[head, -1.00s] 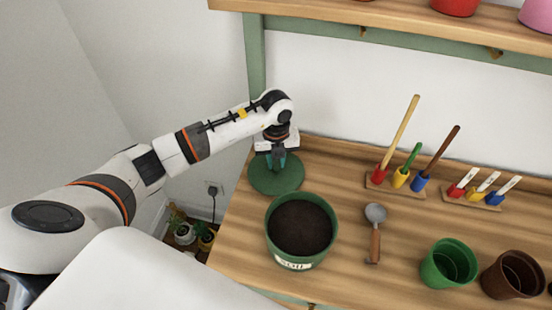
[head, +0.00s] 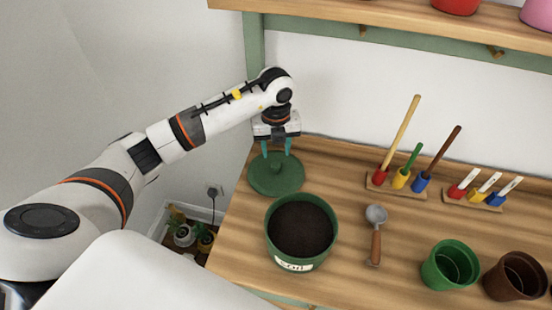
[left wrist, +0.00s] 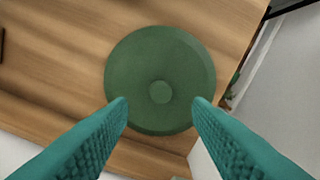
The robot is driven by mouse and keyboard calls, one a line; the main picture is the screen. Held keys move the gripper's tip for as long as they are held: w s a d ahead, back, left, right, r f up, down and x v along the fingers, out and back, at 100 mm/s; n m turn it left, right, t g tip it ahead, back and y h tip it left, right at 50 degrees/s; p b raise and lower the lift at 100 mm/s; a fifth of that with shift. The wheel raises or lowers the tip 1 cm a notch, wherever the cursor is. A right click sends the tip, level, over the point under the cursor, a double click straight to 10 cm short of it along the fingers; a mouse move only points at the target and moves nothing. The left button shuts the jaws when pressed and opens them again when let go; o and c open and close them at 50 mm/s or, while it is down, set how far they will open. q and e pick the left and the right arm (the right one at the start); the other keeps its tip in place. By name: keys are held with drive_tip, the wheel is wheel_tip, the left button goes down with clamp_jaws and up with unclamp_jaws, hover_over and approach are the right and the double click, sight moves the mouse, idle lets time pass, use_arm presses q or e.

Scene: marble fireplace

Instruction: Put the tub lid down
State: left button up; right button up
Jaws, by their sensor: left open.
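The green tub lid (head: 276,178) lies flat on the wooden bench at its left end, behind the soil tub. It also shows in the left wrist view (left wrist: 160,62), with its round knob near the middle. My left gripper (head: 276,152) is above the lid, open and empty, its teal fingers apart and clear of the knob. The green soil tub (head: 274,238) stands uncovered in front of the lid, full of dark soil. My right gripper is not in view.
A trowel (head: 375,238) lies right of the tub. Green (head: 449,264) and brown (head: 514,276) pots stand at the front right. Racks of coloured tools (head: 398,190) and labels (head: 473,199) are at the back. A shelf (head: 400,22) hangs above.

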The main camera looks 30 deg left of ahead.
sight(277, 165)
use_arm(q)
wheel_tip(277, 165, up, 7)
drive_tip(key=shift+f+b, duration=0.2)
drive_tip(key=shift+b, duration=0.1)
drive_tip(key=shift+d+f, duration=0.1)
drive_tip(key=shift+d, duration=0.05)
idle(0.3)
